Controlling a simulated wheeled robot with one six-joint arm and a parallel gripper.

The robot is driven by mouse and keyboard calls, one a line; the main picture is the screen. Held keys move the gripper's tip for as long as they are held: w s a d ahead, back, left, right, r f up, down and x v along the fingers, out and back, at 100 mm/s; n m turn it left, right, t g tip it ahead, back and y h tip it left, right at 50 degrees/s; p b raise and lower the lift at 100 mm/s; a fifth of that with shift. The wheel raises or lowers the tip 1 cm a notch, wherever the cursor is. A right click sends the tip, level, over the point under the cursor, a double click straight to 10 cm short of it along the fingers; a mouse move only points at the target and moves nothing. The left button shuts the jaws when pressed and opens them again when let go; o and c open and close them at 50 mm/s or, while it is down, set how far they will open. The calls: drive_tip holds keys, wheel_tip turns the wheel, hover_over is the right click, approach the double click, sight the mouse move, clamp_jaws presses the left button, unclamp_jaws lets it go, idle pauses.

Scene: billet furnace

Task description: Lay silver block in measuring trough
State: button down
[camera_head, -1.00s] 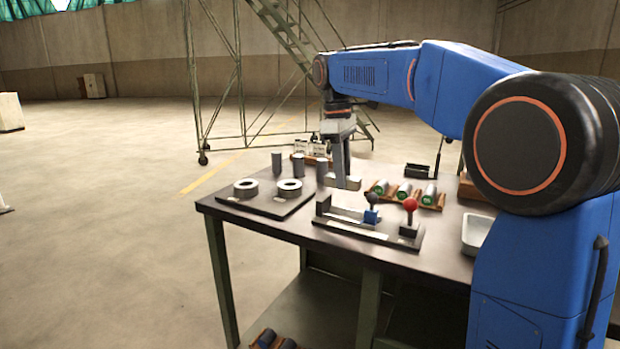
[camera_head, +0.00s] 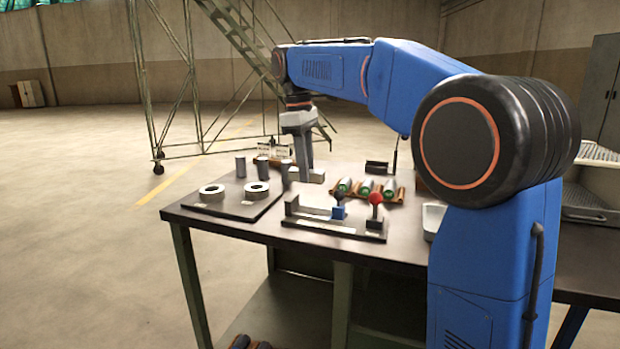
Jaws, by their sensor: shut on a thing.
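My gripper (camera_head: 304,175) points straight down over the back middle of the table. It is shut on a small silver block (camera_head: 317,175), whose ends show beside the fingers. Part of the block is hidden by the fingers, and I cannot tell how far it is above the table. The measuring trough (camera_head: 318,221) seems to be the long grey fixture in front of the gripper, with an upright grey end block at its left, a blue slide with a dark knob and a red-knobbed lever at its right. The gripper is behind it.
A wooden rack (camera_head: 398,194) of green-ended cylinders stands right of the gripper. A white tray (camera_head: 431,222) is near my arm. Small labelled cards (camera_head: 274,151) stand behind.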

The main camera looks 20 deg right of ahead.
drive_tip(key=r, duration=0.1)
drive_tip(key=d+r, duration=0.1)
drive_tip(key=shift+s+r, duration=0.3)
drive_tip(key=shift+r, duration=0.05)
drive_tip(key=shift+d+r, duration=0.1)
drive_tip(key=shift+r, duration=0.4)
drive_tip(key=shift+s+f, duration=0.1)
drive_tip(key=shift+f, duration=6.25)
drive_tip(key=shift+f, duration=0.1)
drive_tip(key=c, duration=1.4)
unclamp_jaws()
drive_tip(key=shift+f, duration=0.1)
drive_tip(key=r, duration=0.6)
drive_tip(key=w+a+r, duration=0.1)
drive_tip(key=r, duration=1.1)
drive_tip(key=shift+w+a, duration=0.2)
drive_tip(key=shift+a, duration=0.05)
drive_tip(key=shift+s, duration=0.1)
